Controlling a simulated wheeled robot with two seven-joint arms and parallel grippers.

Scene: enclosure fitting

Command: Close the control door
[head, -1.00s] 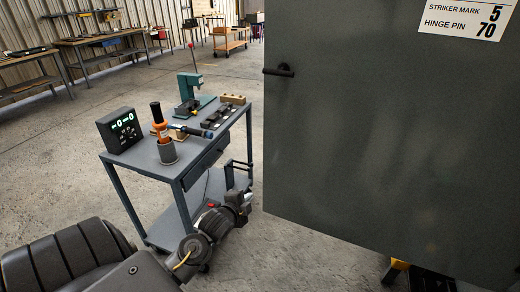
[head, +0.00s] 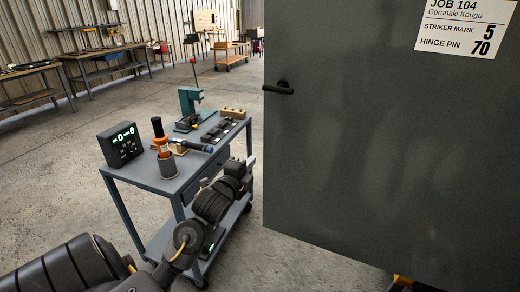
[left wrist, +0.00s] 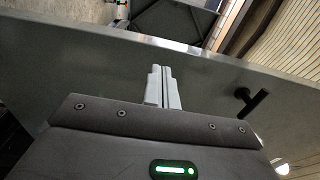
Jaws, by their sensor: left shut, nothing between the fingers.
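The control door (head: 380,160) is a large dark grey panel filling the right of the head view, with a white label (head: 470,28) near its top. A black handle (head: 279,87) sticks out near its left edge. My left gripper (head: 249,163) is just left of the door's free edge, below handle height. In the left wrist view the shut, empty fingers (left wrist: 164,86) point toward the grey door panel (left wrist: 100,65), with the handle (left wrist: 250,102) to their right. I cannot tell whether they touch the panel. The enclosure behind the door is hidden. My right gripper is not in view.
A grey cart (head: 170,182) stands left of the door, behind my left arm. It carries a display box (head: 122,145), an orange tool (head: 160,140) in a cup and a green press (head: 190,108). Workbenches (head: 30,70) line the far wall. Open concrete floor lies between.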

